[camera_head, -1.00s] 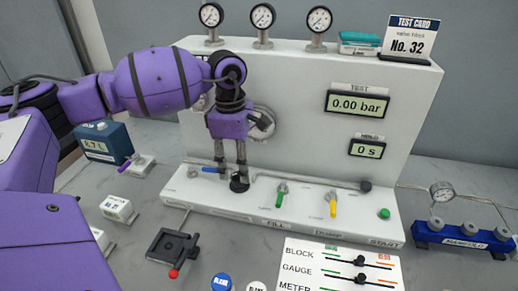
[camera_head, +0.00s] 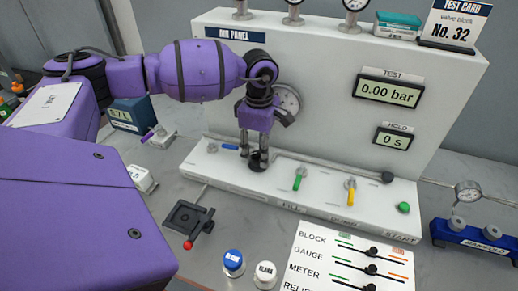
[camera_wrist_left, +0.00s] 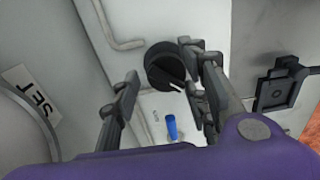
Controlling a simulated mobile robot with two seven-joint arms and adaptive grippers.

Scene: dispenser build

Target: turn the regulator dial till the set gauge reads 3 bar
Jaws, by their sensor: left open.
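The regulator dial (camera_head: 257,161) is a black round knob on the white ledge of the air panel. In the left wrist view the dial (camera_wrist_left: 164,66) shows a white pointer line. My left gripper (camera_head: 257,146) points down right over the dial, open, its fingers on either side. In the left wrist view the fingers (camera_wrist_left: 160,78) are spread around the dial; I cannot tell whether they touch it. The set gauge (camera_head: 290,98) is partly hidden behind my gripper. Its rim (camera_wrist_left: 22,112) shows with a SET label, but its reading is not visible. My right gripper is out of view.
A blue lever (camera_head: 230,147) lies left of the dial; green (camera_head: 299,180) and yellow (camera_head: 350,190) levers and a green button (camera_head: 403,208) stand right. The TEST display (camera_head: 388,90) reads 0.00 bar. A black fixture with a red knob (camera_head: 188,245) sits in front.

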